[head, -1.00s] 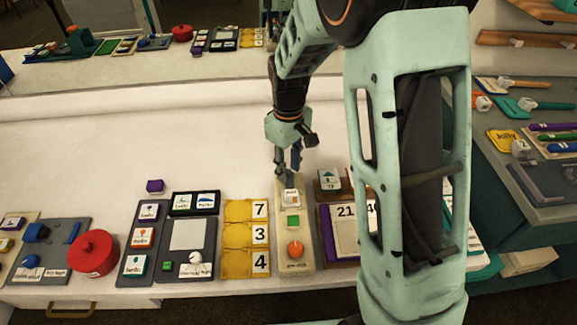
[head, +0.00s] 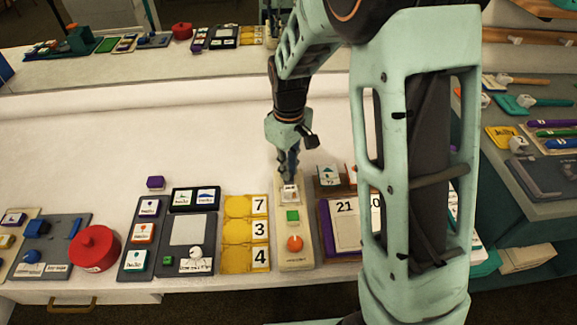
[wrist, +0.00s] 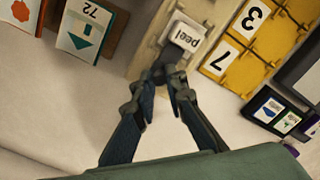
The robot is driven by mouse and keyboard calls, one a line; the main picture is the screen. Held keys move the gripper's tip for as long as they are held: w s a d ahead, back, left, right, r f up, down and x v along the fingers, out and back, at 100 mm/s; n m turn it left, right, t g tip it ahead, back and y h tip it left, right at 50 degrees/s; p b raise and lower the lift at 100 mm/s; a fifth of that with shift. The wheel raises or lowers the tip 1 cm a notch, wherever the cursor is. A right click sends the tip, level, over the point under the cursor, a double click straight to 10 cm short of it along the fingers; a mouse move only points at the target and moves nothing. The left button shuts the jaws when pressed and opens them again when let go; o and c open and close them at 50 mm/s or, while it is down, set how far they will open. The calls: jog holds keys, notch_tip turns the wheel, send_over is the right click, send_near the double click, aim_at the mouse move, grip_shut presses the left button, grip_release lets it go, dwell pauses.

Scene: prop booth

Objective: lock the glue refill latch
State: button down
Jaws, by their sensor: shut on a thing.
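The beige panel (head: 296,263) stands in the row on the white table. The block reads "peel" in the wrist view (wrist: 185,36). My gripper (head: 287,176) is low at the panel's far end, behind the block. In the wrist view its fingertips (wrist: 168,78) meet around a small dark part beside the block, which I take for the latch. The fingertips hide most of it, so its position is unclear.
Yellow number tiles (head: 245,232) stand close on the left of the panel. A brown holder with a card (head: 328,175) and a purple-edged number board (head: 345,222) stand close on the right.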

jog(key=c, duration=1.9)
grip_release()
jog(key=shift+s, duration=0.2)
jog(key=shift+c, duration=0.2)
jog(key=shift+r, duration=0.1)
notch_tip(320, 180, up, 12)
